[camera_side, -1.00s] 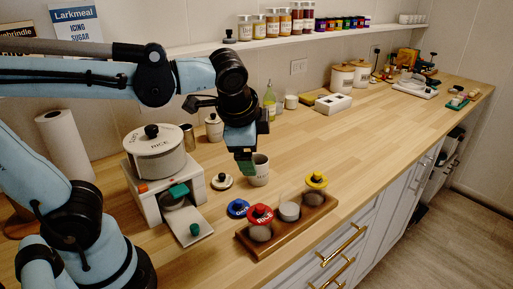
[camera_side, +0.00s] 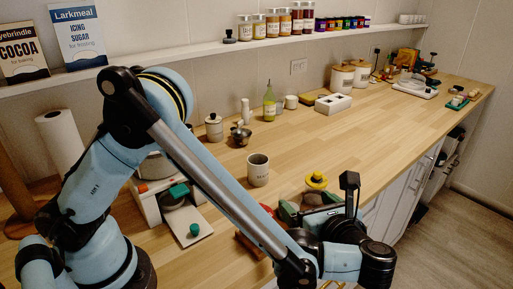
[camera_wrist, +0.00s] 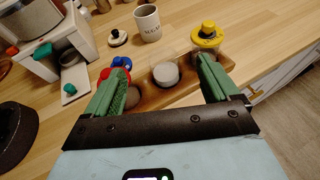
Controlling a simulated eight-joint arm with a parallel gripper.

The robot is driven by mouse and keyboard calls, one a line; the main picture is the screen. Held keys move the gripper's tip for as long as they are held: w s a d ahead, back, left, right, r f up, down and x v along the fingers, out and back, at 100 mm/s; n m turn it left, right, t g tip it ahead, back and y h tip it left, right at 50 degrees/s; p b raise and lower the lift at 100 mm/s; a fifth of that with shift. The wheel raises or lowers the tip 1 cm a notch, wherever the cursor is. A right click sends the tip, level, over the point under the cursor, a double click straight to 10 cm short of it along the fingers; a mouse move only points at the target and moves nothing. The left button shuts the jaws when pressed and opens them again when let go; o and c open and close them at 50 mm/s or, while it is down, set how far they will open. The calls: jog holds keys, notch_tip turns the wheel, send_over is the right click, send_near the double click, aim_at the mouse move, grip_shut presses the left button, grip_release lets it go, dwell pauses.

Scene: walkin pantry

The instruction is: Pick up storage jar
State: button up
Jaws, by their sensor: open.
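A small clear jar with pale contents (camera_wrist: 165,76) stands in the wooden tray (camera_wrist: 152,100), between my fingers in the wrist view. A jar with a yellow knobbed lid (camera_wrist: 207,38) stands in the tray to its right, beyond my right finger. A red lid (camera_wrist: 107,73) shows partly behind my left finger, with a dark jar body below it. My gripper (camera_wrist: 161,66) is open with green fingers, low over the tray, holding nothing. In the side view my gripper (camera_side: 302,205) and arm hide most of the tray; the yellow lid (camera_side: 316,180) still shows.
A mug (camera_side: 257,170) stands behind the tray. A blue lid (camera_wrist: 122,62) and a pale lid with a black knob (camera_wrist: 117,38) lie on the counter. The rice dispenser (camera_side: 165,205) stands left.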

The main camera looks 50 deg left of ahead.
notch_tip(320, 180, down, 6)
jog(key=shift+r, duration=0.25)
jog(key=shift+a+f, duration=0.2)
jog(key=shift+f, duration=0.25)
jog(key=shift+x, duration=3.7)
jog(key=shift+w+d, duration=0.1)
jog(key=shift+c, duration=0.2)
jog(key=c, duration=1.2)
